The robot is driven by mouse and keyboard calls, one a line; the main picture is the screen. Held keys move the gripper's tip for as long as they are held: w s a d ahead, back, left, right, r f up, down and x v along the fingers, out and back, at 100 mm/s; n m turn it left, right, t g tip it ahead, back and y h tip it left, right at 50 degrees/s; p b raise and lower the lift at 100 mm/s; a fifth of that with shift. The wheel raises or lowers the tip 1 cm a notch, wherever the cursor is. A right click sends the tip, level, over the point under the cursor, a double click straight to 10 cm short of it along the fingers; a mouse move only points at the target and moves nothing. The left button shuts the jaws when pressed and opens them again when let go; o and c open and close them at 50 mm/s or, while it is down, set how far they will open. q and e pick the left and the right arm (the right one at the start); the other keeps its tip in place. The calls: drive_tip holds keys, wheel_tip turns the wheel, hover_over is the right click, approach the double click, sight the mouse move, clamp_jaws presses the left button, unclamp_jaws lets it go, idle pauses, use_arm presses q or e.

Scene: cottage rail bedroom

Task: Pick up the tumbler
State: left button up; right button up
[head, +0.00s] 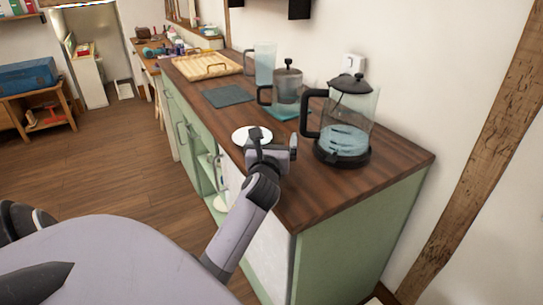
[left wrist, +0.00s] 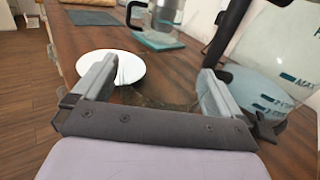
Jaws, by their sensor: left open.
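My left gripper (head: 274,140) is over the near part of the wooden counter top, just right of a white saucer (head: 246,134). In the left wrist view its two fingers (left wrist: 158,72) are wide apart. A faint, clear, glass-like shape (left wrist: 155,94) shows low between the fingers; it may be the tumbler, but its outline is too faint to be sure. I cannot tell whether the fingers touch it. No tumbler stands out clearly in the head view, where the gripper covers that spot. My right gripper is not in view.
A glass kettle (head: 345,128) stands close to the right of my left gripper. Behind are a French press (head: 288,88) on a teal mat, a glass pitcher (head: 265,64), a dark slate mat (head: 228,96) and a wooden tray (head: 205,66). The counter's front right corner is bare.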

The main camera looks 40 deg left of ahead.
use_arm(q)
drive_tip(key=c, duration=1.2)
drive_tip(key=shift+o, duration=0.2)
drive_tip(key=shift+r, duration=0.15)
